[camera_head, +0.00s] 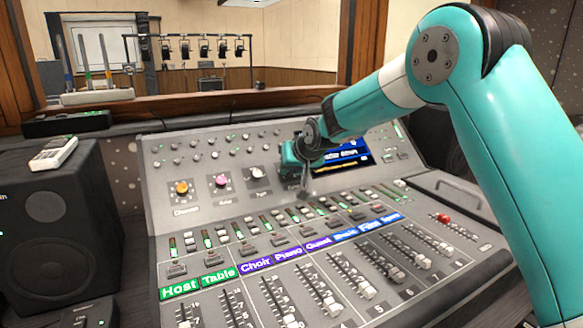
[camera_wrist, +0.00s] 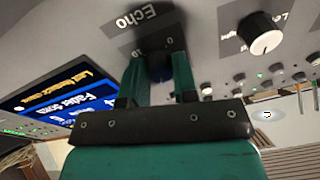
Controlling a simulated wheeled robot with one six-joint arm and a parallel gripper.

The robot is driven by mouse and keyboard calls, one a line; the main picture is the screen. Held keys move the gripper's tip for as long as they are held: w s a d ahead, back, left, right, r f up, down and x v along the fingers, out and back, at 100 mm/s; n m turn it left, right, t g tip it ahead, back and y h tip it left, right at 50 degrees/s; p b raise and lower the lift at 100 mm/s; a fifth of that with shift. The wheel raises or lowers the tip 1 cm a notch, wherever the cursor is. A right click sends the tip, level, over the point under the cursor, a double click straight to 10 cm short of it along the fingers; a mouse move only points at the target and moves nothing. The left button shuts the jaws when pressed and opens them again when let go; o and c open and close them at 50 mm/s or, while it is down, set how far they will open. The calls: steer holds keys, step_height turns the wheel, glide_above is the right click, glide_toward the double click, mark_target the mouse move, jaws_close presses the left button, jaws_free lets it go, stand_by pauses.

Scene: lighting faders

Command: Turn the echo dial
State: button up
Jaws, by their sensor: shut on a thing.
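Orange (camera_head: 181,188), pink (camera_head: 222,181) and white-grey (camera_head: 257,174) dials sit in a row left of my gripper. The lit screen (camera_head: 348,155) is close on its right. Buttons and labelled faders fill the console (camera_head: 165,235) below. A black speaker (camera_head: 55,235) stands at left.

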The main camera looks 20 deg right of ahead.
steer(key=o, duration=0.9)
steer(key=v, duration=1.7)
steer(key=shift+s+d+r, duration=0.1)
steer(key=shift+d+r, duration=0.05)
steer(key=shift+r, duration=0.05)
